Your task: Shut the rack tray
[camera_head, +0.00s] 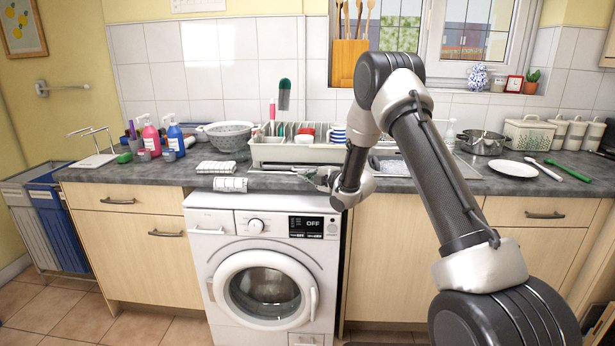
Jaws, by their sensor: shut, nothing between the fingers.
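A cream dish rack (271,154) stands on the grey counter at the back, left of my arm. A flat, thin tray (283,170) shows low along its front. How far the tray stands out is too small to tell. My gripper (314,175) is at the counter's front edge, in front of the rack's right part, pointing left. It is shut and holds nothing. It is close to the tray's right front; I cannot tell whether they touch. My arm hides the right end of the rack and tray.
Cups and bowls sit in the rack. Folded striped cloths (230,184) lie at the counter's front edge, left of my gripper. A colander (229,136) and several bottles stand further left. A sink (386,163), pot (482,143) and white plate (516,169) are right.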

